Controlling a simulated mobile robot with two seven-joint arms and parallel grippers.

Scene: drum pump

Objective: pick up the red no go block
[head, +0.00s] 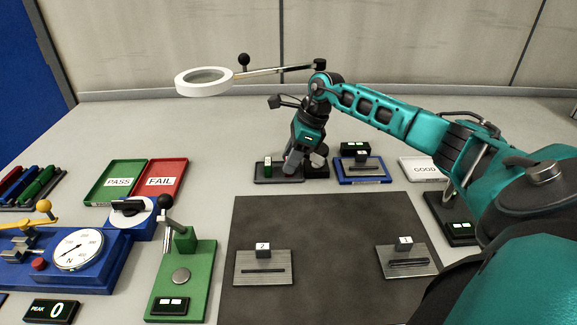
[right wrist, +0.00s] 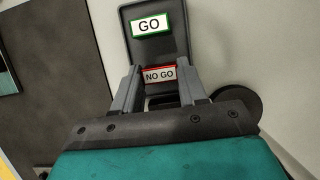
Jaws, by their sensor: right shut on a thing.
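The red no go block (right wrist: 159,75) shows in the right wrist view with a white NO GO label and a red edge. It is between the two fingers of my right gripper (right wrist: 158,84), which is shut on it. The block is at the near end of a dark tray (right wrist: 158,50); I cannot tell whether it is lifted. A green-edged GO block (right wrist: 149,24) sits at the tray's other end. In the head view my right gripper (head: 293,168) points down at the dark tray and hides the no go block. My left gripper is not in view.
A blue fixture (head: 362,170) stands close to the right of the gripper. A ring magnifier (head: 204,82) hangs behind, to the left. Green PASS (head: 102,192) and red FAIL (head: 149,192) trays lie left. The dark mat (head: 325,225) holds two metal plates.

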